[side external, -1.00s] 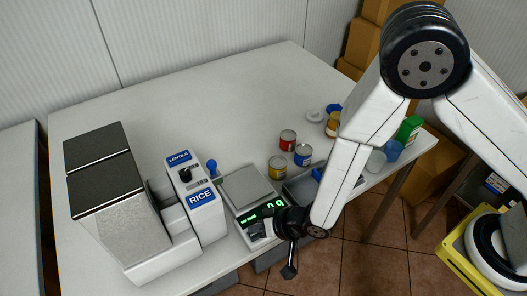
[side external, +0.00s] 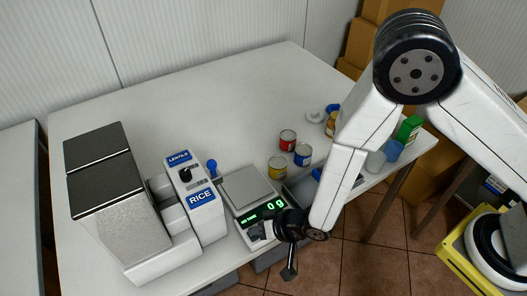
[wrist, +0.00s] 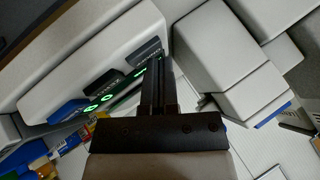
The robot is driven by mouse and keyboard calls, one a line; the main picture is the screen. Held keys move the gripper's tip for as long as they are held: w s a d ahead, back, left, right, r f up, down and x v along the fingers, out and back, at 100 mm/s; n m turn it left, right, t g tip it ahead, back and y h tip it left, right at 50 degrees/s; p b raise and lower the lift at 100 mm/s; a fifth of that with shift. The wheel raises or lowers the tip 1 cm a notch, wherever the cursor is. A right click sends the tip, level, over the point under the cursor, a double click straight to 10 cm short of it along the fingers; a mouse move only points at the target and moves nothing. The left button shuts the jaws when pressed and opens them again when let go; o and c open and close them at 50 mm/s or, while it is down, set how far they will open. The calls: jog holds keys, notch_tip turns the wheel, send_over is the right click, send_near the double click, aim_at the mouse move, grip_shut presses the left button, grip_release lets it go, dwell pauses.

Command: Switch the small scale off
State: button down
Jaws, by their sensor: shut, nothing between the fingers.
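The small scale (side external: 248,190) stands near the table's front edge, with a flat grey pan and a dark front panel. Its green display (side external: 272,207) is lit and reads 0 g. In the wrist view the scale's pale body (wrist: 85,55) fills the upper left, with green lit marks and dark keys (wrist: 105,84) on its panel. My gripper (side external: 262,231) is at the panel's front; its fingers (wrist: 156,62) are shut and empty. The fingertips are close to the key at the panel's far end; I cannot tell whether they touch it. They hide part of the panel.
A dispenser labelled RICE and LENTILS (side external: 203,205) stands close to the left of the scale. Several cans (side external: 278,167) and a grey tray (side external: 300,190) are on its right. The back of the table is clear.

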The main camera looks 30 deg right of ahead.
dwell(0.3)
jog(key=shift+r, duration=0.45)
jog(key=shift+r, duration=0.1)
jog(key=shift+r, duration=2.9)
jog(key=shift+d, duration=0.1)
jog(key=w+d+r+g+h, duration=0.1)
jog(key=d+r+h, duration=0.15)
jog(key=d, duration=0.55)
jog(key=d+r+g+h, duration=0.1)
jog(key=d+r, duration=0.3)
jog(key=d, duration=0.4)
jog(key=s+d+r+n+g+h, duration=0.1)
jog(key=s+d+r, duration=0.1)
jog(key=d, duration=0.4)
jog(key=s+d+r+g+h, duration=0.1)
jog(key=s+d+r, duration=0.1)
jog(key=s+d, duration=0.3)
jog(key=shift+d+n+g, duration=0.4)
jog(key=shift+d, duration=0.25)
